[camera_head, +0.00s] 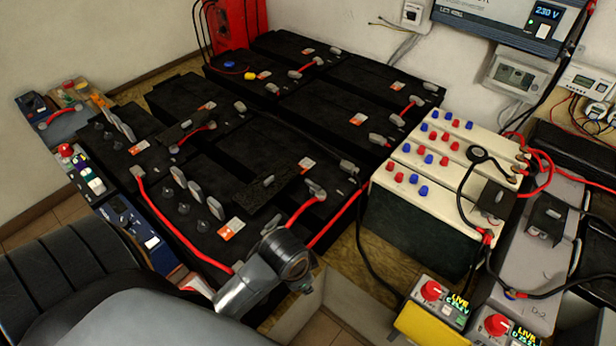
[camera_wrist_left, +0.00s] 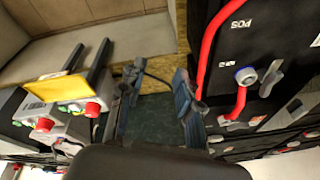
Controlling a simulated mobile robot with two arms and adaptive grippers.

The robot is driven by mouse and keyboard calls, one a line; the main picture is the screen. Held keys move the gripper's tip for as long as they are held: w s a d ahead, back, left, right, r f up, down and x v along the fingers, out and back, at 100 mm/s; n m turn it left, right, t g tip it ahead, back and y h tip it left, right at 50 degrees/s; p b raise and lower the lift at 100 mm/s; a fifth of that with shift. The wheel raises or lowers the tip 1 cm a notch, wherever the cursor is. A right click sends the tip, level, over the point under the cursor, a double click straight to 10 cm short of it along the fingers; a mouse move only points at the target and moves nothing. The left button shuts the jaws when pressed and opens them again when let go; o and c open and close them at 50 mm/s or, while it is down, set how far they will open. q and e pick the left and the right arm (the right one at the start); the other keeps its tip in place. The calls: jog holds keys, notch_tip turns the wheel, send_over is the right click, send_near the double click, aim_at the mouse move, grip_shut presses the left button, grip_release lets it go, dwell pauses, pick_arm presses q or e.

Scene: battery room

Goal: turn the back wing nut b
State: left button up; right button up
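Several grey wing nuts sit on the posts of the black batteries in the head view. One wing nut (camera_head: 313,188) holds a red cable near the middle, and others (camera_head: 398,120) stand farther back. No label shows which is b. In the left wrist view a grey wing nut (camera_wrist_left: 272,78) lies right of my left gripper (camera_wrist_left: 158,78), beside a red cable end. My left gripper is open, its two fingers apart with nothing between them. In the head view my left arm hides its own fingers and part of the front battery. My right gripper is not in view.
Red cables (camera_head: 155,210) run over the black batteries (camera_head: 190,225). Cream batteries (camera_head: 420,215) with red and blue caps stand to the right. Live testers with red knobs (camera_head: 431,291) and a yellow plate (camera_head: 428,325) are at the front. A wall (camera_head: 330,20) closes the back.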

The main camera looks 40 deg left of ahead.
pick_arm(q)
jog(key=w+a+m, duration=0.3)
jog(key=w, duration=0.3)
jog(key=m+g, duration=0.2)
jog(key=m, duration=0.5)
send_near(308, 180)
jog(key=shift+y, duration=0.4)
jog(key=s+d, duration=0.1)
jog(key=s+d+f, duration=0.1)
jog(key=d, duration=0.1)
jog(key=s+d, duration=0.2)
jog(key=shift+d+f, duration=0.1)
jog(key=shift+f, duration=0.3)
jog(key=w+a+r+m, duration=0.3)
jog(key=w+a+r, duration=0.15)
jog(key=r, duration=0.25)
jog(key=shift+g+h, duration=0.4)
jog(key=f, duration=1.2)
jog(key=shift+a+f+b, duration=0.15)
jog(key=shift+a+b, duration=0.15)
jog(key=shift+f, duration=0.7)
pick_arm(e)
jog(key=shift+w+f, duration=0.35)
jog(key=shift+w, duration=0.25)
pick_arm(q)
jog(key=shift+c, duration=0.2)
grip_shut()
